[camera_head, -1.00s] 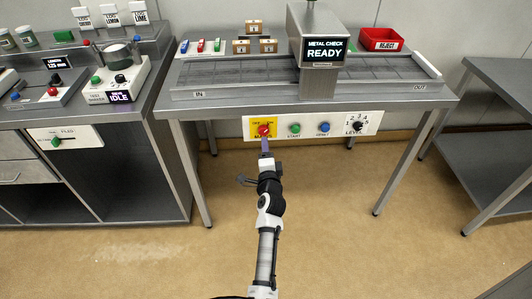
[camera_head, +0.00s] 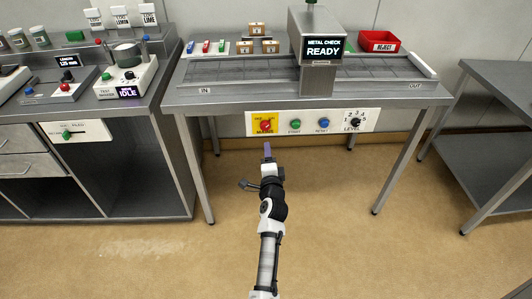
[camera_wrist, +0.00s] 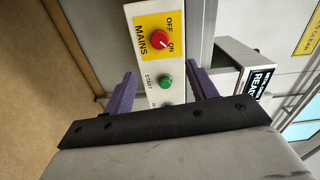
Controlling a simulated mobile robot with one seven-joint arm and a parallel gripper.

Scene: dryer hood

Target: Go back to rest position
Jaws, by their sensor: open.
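My gripper (camera_head: 267,150) is in front of and a little below the control panel (camera_head: 340,122) under the metal check table. Its purple fingers show apart and empty in the wrist view (camera_wrist: 165,90). The red MAINS knob (camera_head: 265,125) sits on a yellow plate at the panel's left end. It also shows in the wrist view (camera_wrist: 159,40), with the green START button (camera_wrist: 166,82) below it. A visible gap lies between my fingers and the knob in the head view. The metal check screen (camera_head: 323,48) reads READY.
The metal check table (camera_head: 200,98) stands ahead, with its legs on either side of my arm. A cabinet bench (camera_head: 150,130) with a test shaker (camera_head: 125,80) stands at left. Another grey table (camera_head: 490,140) is at right. The floor (camera_head: 340,220) around my arm is clear.

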